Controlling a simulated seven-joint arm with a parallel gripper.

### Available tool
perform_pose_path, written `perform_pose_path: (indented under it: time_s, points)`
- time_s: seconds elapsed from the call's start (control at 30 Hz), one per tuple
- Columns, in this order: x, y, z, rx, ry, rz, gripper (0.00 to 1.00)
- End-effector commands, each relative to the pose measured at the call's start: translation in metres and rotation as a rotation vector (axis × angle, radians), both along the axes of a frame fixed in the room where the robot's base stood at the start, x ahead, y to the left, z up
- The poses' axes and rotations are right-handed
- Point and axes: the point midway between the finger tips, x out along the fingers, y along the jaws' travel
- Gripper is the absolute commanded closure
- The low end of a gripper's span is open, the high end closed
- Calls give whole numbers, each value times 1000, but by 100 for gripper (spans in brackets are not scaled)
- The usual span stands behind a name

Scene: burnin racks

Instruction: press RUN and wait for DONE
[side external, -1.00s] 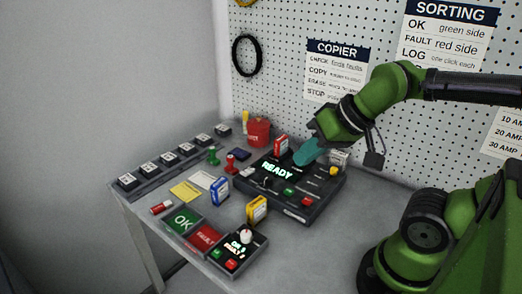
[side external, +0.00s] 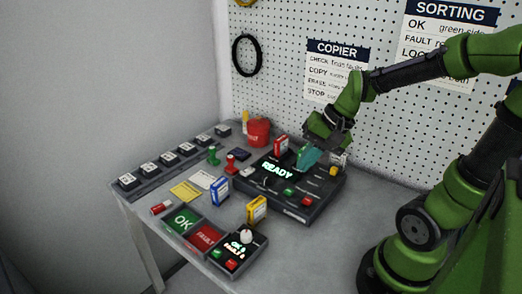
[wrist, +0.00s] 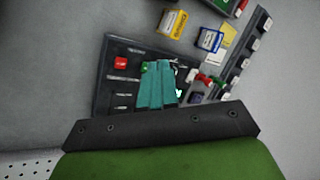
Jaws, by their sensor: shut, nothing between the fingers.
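The black copier (side external: 322,190) sits on the grey table, its lit display (side external: 277,170) reading READY. A green button (side external: 289,190) and a red button (side external: 307,201) are on its front part; their labels are too small to read. My gripper (side external: 303,165) is over the back part of the copier, teal fingers shut and empty, pointing down. In the wrist view, my gripper (wrist: 157,64) covers part of the copier (wrist: 112,70); a bit of green (wrist: 145,69) shows beside the fingertips and the red button (wrist: 120,63) is clear. I cannot tell whether the fingertips touch anything.
A red-and-white cartridge (side external: 281,145) stands at the copier's back edge. Blue (side external: 219,191) and yellow (side external: 257,209) cartridges stand left of it. The OK tray (side external: 182,221), FAULT tray (side external: 204,236) and a small counter box (side external: 241,252) lie at the front. Pegboard is behind.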

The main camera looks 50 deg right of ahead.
Motion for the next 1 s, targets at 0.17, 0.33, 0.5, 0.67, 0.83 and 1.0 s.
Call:
perform_pose_path:
  time_s: [0.17, 0.33, 0.5, 0.67, 0.83, 1.0]
  points:
    - [19, -29, -25, 268, 82, -275, 100]
    - [39, -46, -32, 468, 83, -454, 100]
    - [54, -44, -22, 555, 46, -500, 100]
    - [55, -43, -20, 565, 41, -499, 100]
    - [55, -43, -20, 564, 42, -498, 100]
    - [55, -43, -26, 566, 45, -498, 100]
